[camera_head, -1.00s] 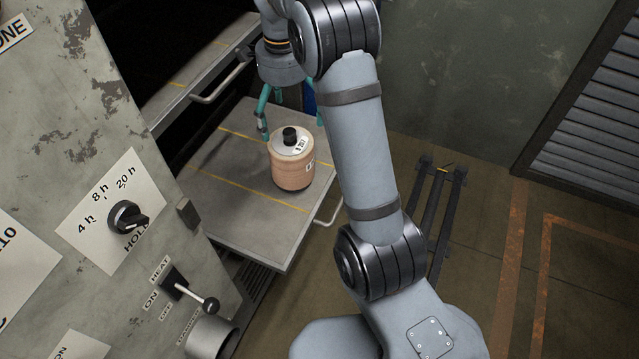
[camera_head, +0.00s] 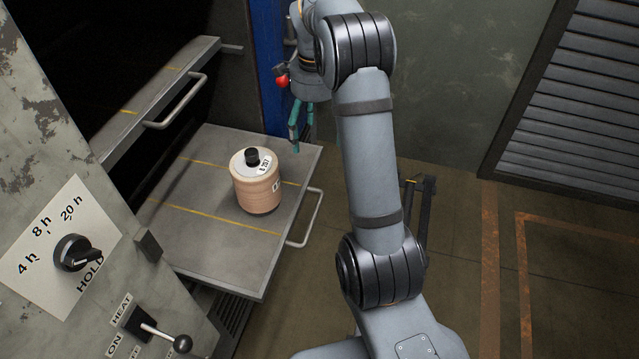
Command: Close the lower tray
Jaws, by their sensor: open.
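The lower tray (camera_head: 215,258) is pulled out of the dark oven opening and has yellow lines across its grey top. Its bar handle (camera_head: 311,222) is on the right front edge. A tan cylinder of stacked discs (camera_head: 256,190) with a black knob and white label stands upright on the tray. My gripper (camera_head: 302,128) is open and empty, beyond the cylinder near the tray's far right corner, apart from both. Part of it is hidden behind my arm.
The upper tray (camera_head: 165,88), also extended, is above and left, with its own handle (camera_head: 178,103). The control panel (camera_head: 60,230) with a dial and lever fills the left. A dark metal stand (camera_head: 427,205) is on the floor right of my arm. The floor beyond is open.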

